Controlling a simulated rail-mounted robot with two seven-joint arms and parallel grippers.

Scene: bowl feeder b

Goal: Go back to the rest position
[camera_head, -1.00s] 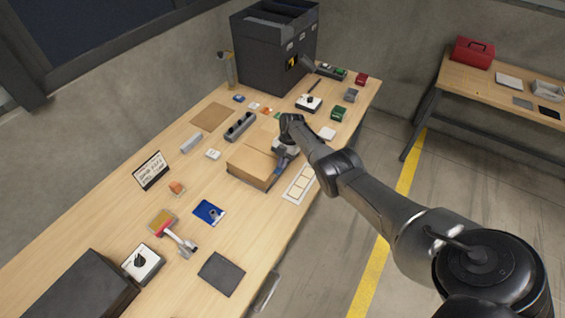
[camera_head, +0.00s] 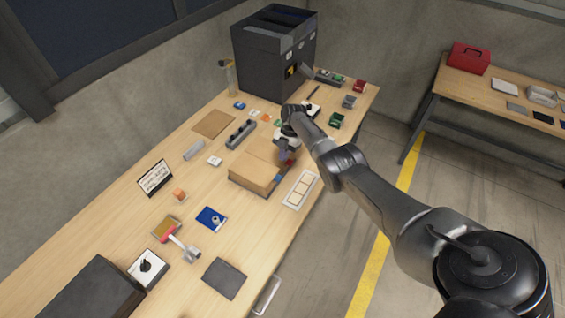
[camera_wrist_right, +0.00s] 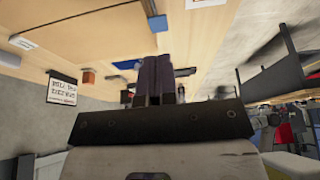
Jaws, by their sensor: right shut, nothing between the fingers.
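My right arm reaches in from the lower right in the head view. My right gripper (camera_head: 286,157) is above the workbench (camera_head: 120,235), at the back right side of the tan cardboard box (camera_head: 257,172). In the right wrist view the two dark fingers of my right gripper (camera_wrist_right: 160,78) are together, with nothing visible held between them. Whether the gripper touches the box cannot be told. My left gripper does not show in either view.
A tall black bin unit (camera_head: 272,58) stands at the far end of the bench. A sign (camera_head: 155,178), blue pouch (camera_head: 211,218), red-and-white tool (camera_head: 180,243) and dark pad (camera_head: 224,278) lie nearer. A side table (camera_head: 500,85) holds a red toolbox (camera_head: 469,57). Floor between is clear.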

